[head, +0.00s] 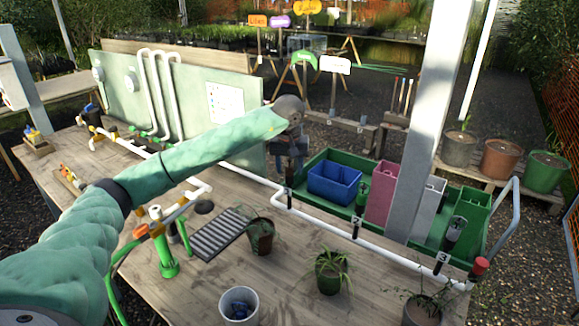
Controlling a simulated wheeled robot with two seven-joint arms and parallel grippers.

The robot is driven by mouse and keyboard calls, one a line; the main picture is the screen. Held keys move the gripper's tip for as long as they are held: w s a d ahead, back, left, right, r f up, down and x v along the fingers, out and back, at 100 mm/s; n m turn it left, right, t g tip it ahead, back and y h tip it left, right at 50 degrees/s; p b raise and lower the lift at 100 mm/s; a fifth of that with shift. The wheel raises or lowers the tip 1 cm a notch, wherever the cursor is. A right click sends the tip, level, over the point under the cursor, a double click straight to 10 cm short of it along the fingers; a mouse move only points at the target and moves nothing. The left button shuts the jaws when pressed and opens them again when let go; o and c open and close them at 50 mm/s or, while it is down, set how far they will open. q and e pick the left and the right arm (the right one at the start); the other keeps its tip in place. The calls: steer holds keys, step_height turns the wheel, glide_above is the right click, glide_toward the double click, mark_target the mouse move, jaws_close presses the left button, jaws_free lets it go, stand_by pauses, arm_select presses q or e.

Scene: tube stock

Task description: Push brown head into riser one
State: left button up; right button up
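In the head view, riser one (289,199) is a short black upright stub with a "1" tag on the white pipe (320,219) along the table's far side. My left arm reaches across the table, and my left gripper (289,160) is just above riser one, pointing down. Its fingers are small and dark, so whether they are open or shut is unclear. A dark piece shows between gripper and riser; I cannot tell whether it is the brown head or whether it touches. Riser two (357,229) and riser three (440,263) stand further right. My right gripper is not in view.
Behind the pipe is a green tray (480,262) with a blue bin (334,184) and a pink holder (381,194). A pale post (432,125) crosses in front. Potted plants (328,275) and a white pot (239,303) stand nearer.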

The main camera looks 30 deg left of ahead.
arm_select(q)
steer(key=shift+r, duration=0.2)
steer(key=r, duration=0.2)
steer(key=r+b, duration=0.1)
steer(key=r, duration=0.1)
steer(key=r+b, duration=0.1)
steer(key=r, duration=0.1)
steer(key=shift+s+d, duration=0.2)
steer(key=shift+s, duration=0.2)
steer(key=shift+s+r+b, duration=0.15)
steer(key=shift+r+b, duration=0.25)
steer(key=shift+r, duration=0.3)
